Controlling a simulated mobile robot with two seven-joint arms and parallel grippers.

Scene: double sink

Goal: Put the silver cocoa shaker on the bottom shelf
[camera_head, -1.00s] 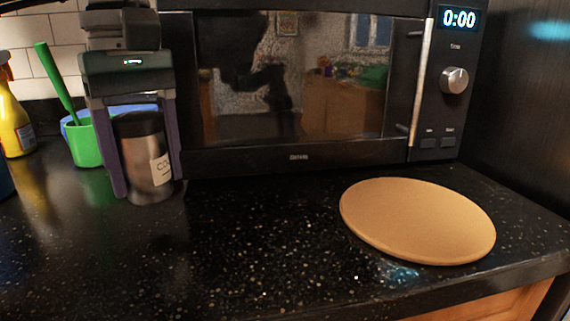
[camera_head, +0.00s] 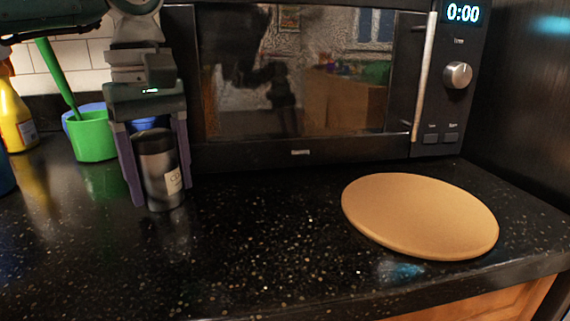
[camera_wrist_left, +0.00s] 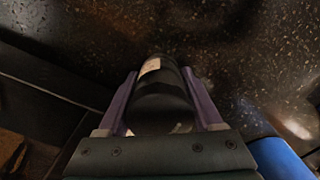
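The silver cocoa shaker (camera_head: 160,180) is a metal cylinder with a dark top and a pale label, near the left front of the microwave. My left gripper (camera_head: 161,190) comes down from above with its purple fingers on either side of the shaker and appears shut on it. In the left wrist view the shaker (camera_wrist_left: 163,100) fills the gap between the fingers. It leans slightly in the head view; I cannot tell whether its base touches the counter. No shelf shows. My right gripper is not in view.
A black microwave (camera_head: 300,153) stands behind on the dark speckled counter (camera_head: 250,250). A round tan board (camera_head: 420,215) lies at the right. A green cup (camera_head: 93,138) and yellow bottle (camera_head: 14,120) stand at the left. The counter between shaker and board is clear.

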